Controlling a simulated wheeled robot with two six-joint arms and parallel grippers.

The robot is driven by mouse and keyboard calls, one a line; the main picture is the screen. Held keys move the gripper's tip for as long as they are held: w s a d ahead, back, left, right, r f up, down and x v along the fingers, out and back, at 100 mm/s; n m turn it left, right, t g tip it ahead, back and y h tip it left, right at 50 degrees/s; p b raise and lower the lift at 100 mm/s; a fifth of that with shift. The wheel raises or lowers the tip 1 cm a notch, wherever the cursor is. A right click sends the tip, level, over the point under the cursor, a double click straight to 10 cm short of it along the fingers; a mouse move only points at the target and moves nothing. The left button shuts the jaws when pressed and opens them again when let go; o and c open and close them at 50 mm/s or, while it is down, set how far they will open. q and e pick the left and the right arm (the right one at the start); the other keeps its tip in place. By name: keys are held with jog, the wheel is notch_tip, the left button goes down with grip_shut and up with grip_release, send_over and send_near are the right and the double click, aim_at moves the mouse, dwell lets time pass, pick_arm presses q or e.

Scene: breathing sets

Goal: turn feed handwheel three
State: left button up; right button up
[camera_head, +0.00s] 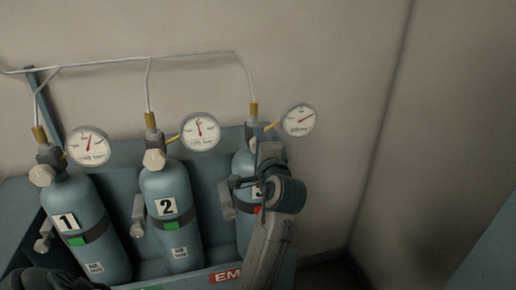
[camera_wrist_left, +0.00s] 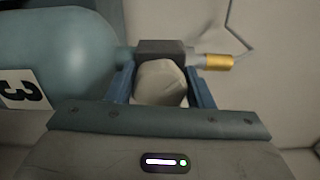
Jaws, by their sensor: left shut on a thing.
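Cylinder three (camera_head: 243,165) stands at the right of the row, partly hidden behind my left arm. Its label "3" shows in the wrist view on the blue cylinder body (camera_wrist_left: 60,60). Feed handwheel three (camera_wrist_left: 160,83) is a pale, faceted knob on the dark valve block (camera_wrist_left: 160,47). My left gripper (camera_head: 262,138) is at this valve; in the wrist view its blue fingers (camera_wrist_left: 161,88) lie on both sides of the handwheel, shut on it. In the head view the handwheel is hidden by the gripper. My right gripper is not in view.
Cylinder one (camera_head: 85,225) and cylinder two (camera_head: 170,210) stand to the left with pale handwheels and gauges. Gauge three (camera_head: 299,120) sits just right of my gripper. Thin white pipes (camera_head: 150,60) run above. The wall at right is clear.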

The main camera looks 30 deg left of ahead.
pick_arm(q)
jog(key=n+b, duration=0.2)
jog(key=n, duration=0.3)
jog(key=shift+n+b, duration=0.85)
jog(key=shift+n, duration=0.45)
jog(key=shift+r, duration=0.1)
jog(key=shift+w, duration=0.1)
jog(key=o, duration=0.8)
jog(key=shift+o, duration=0.8)
jog(key=shift+f, duration=0.25)
